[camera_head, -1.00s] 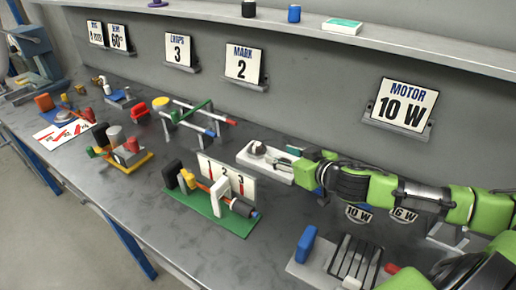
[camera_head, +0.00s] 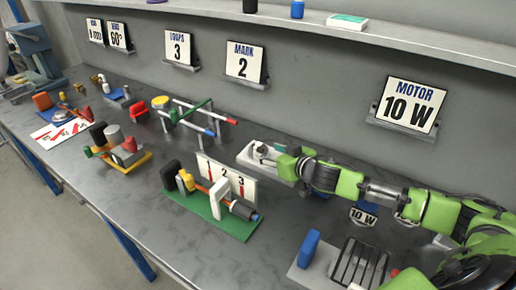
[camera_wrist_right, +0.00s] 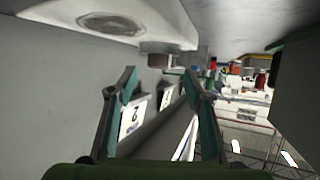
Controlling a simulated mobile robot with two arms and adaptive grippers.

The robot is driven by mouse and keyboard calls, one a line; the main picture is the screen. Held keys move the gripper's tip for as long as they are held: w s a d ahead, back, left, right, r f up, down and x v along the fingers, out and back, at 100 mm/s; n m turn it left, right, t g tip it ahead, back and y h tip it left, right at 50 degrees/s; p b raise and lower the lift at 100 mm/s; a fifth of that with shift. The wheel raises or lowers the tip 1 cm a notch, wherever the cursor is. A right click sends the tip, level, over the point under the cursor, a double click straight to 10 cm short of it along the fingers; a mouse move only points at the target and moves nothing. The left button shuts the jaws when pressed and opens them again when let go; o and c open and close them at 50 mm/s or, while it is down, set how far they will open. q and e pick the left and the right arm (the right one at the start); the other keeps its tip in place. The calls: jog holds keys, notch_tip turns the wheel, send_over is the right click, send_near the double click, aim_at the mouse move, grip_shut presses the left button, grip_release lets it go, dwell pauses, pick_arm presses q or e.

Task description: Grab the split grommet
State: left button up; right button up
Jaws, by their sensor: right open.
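A white base (camera_head: 247,156) lies on the bench at the back, in the middle of the head view. A small dark round piece (camera_head: 261,149) is on it; this may be the split grommet, but its split is too small to see. My right gripper (camera_head: 271,155) is open and reaches from the right over the base, close to this piece. In the right wrist view the open fingers (camera_wrist_right: 160,85) show nothing gripped. A brownish-grey round piece (camera_wrist_right: 154,60) appears just beyond and between the tips, under a white part (camera_wrist_right: 110,25). My left gripper is out of view.
A green fixture (camera_head: 222,222) with upright parts stands in front of the base. A rack of red- and blue-tipped rods (camera_head: 195,120) stands left of it. A grey slotted holder (camera_head: 358,262) is at the lower right. The back wall carries signs, including MOTOR 10 W (camera_head: 408,104).

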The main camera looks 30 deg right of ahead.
aim_at(260, 147)
jog(key=shift+r+p+x, duration=0.2)
jog(key=shift+p+x, duration=0.1)
jog(key=shift+x, duration=0.8)
jog(key=shift+r+p+x, duration=0.15)
jog(key=shift+p+x, duration=0.1)
jog(key=shift+x, duration=1.75)
jog(key=shift+d, duration=0.15)
jog(key=c, duration=1)
